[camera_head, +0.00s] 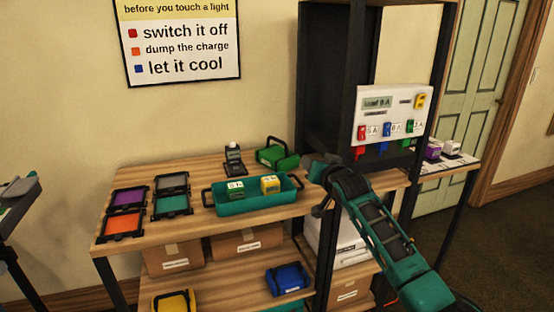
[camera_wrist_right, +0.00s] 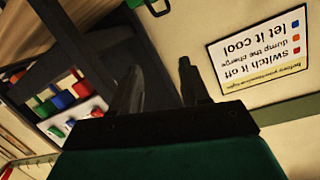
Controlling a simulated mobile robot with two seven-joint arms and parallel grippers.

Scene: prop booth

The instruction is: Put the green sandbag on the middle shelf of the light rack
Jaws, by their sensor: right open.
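The green sandbag (camera_head: 277,155), with a dark handle, lies on the top board of the wooden rack (camera_head: 170,170), behind the teal tray (camera_head: 250,206). Lower boards show below; the middle one holds a blue sandbag (camera_head: 287,279) and a yellow sandbag (camera_head: 173,301). My right arm comes in from the lower right and ends over the rack's right part, right of the green sandbag and apart from it; its fingers are hard to make out there. In the right wrist view my right gripper (camera_wrist_right: 160,72) is open, with nothing between its fingers.
The teal tray holds green and yellow blocks. Coloured framed panels (camera_head: 125,222) lie at left, with a small dark device (camera_head: 234,160) behind. A dark cabinet and white switch panel (camera_head: 392,115) stand at right. Boxes (camera_head: 248,242) fill space under the top board.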

